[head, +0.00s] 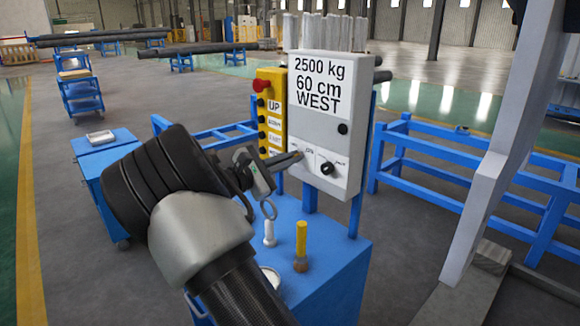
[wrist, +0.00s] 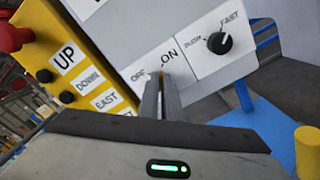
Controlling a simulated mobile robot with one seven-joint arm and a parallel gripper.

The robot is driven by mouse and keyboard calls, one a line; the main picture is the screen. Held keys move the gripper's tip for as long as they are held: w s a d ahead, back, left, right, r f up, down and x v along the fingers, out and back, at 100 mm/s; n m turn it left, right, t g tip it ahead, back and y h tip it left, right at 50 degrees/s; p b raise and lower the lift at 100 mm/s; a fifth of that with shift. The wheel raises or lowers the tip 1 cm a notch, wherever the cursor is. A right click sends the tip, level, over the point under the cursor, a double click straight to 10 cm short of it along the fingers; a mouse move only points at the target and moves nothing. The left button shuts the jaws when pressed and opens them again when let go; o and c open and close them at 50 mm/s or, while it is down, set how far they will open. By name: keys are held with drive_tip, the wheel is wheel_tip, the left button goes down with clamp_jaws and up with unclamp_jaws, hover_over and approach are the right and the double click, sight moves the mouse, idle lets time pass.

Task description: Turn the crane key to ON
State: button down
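The white control box (head: 340,90) reads "2500 kg 60 cm WEST". In the wrist view its panel (wrist: 195,25) shows OFF and ON labels. My gripper (head: 298,157) reaches the box's lower left from the left. In the wrist view the fingers of my gripper (wrist: 162,82) are nearly together at the panel, between and just below OFF and ON. A small yellowish bit of the crane key (wrist: 162,72) shows between the tips; the fingers hide the rest, so its turn angle cannot be told. A black SLOW/FAST knob (head: 327,169) is to the right, also in the wrist view (wrist: 219,43).
A yellow button pendant (head: 271,100) with a red stop button (head: 261,85) is beside the box. A blue cart (head: 335,255) below bears a yellow-topped peg (head: 301,240) and a white peg (head: 269,233). Blue rails (head: 430,180) stand right.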

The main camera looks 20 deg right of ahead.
drive_tip(key=shift+m, duration=0.4)
drive_tip(key=c, duration=2)
unclamp_jaws()
drive_tip(key=v, duration=1.7)
drive_tip(key=shift+s+a+p, duration=0.15)
drive_tip(key=shift+a+p, duration=0.1)
drive_tip(key=shift+p, duration=0.15)
